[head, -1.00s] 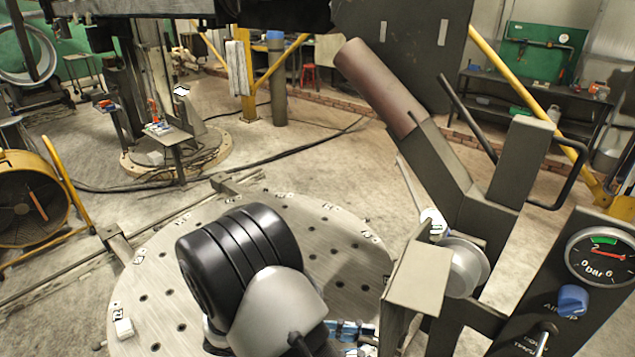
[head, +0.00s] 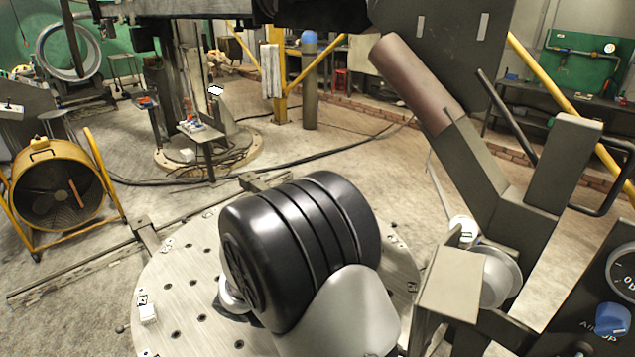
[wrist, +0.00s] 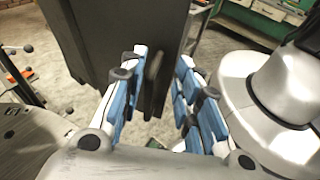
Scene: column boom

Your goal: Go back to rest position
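My gripper (wrist: 163,66) shows in the wrist view. Its two fingers with blue pads stand well apart, and I see nothing held between them. A dark grey upright panel (wrist: 112,38) fills the view beyond the fingertips; how far off it is I cannot tell. In the head view my gripper is not seen. My own black and grey arm parts fill the lower middle there, above the round plate.
A round drilled metal plate (head: 175,290) lies below. A yellow fan (head: 60,190) stands at left. Open concrete floor (head: 330,160) lies beyond the plate.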

